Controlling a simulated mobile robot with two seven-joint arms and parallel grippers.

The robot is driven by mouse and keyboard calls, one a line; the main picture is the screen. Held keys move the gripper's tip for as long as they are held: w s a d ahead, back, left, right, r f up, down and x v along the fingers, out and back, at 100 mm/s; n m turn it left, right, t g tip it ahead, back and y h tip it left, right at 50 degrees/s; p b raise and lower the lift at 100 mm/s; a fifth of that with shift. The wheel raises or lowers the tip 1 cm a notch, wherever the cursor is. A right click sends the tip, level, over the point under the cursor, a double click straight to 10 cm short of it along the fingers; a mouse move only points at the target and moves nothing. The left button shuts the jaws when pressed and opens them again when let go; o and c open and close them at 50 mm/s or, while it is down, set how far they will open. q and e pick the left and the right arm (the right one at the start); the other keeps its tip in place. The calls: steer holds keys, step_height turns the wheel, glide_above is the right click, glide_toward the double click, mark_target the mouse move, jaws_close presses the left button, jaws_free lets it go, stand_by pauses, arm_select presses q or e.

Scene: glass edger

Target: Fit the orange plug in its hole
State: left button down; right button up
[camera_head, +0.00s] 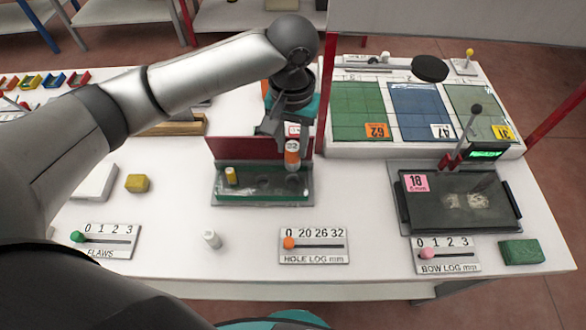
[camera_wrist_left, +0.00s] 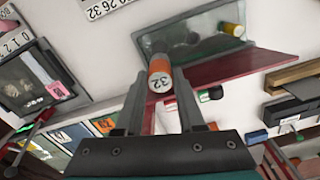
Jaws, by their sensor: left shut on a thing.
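The orange plug (camera_head: 292,156) has a pale end marked 32, seen in the left wrist view (camera_wrist_left: 160,78). My left gripper (camera_wrist_left: 161,92) is shut on it, with a finger on each side. In the head view my left gripper (camera_head: 282,132) is above the right end of a dark green hole stand (camera_head: 262,199). The plug is over or near the stand's right hole; I cannot tell whether its lower end touches. A yellow plug (camera_head: 231,176) stands at the left end. The middle hole (camera_head: 263,182) looks empty. My right gripper is not in view.
A red upright panel (camera_head: 235,147) stands behind the stand. A pale plug (camera_head: 212,239) stands alone on the white table. The hole log slider (camera_head: 314,246) is at the front. A dark gauge tray (camera_head: 455,203) is to the right.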

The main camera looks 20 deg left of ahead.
mark_target(293, 168)
arm_select(q)
step_height(293, 168, down, 4)
steer(key=shift+r, duration=0.25)
steer(key=shift+f, duration=0.55)
step_height(293, 168, down, 3)
steer(key=shift+f+b, duration=0.15)
steer(key=shift+b, duration=0.5)
steer(key=shift+f, duration=0.35)
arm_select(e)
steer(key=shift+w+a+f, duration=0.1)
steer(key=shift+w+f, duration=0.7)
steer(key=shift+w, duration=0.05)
arm_select(q)
steer(key=shift+f, duration=0.1)
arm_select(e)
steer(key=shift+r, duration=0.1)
arm_select(q)
steer(key=c, duration=0.5)
jaws_free()
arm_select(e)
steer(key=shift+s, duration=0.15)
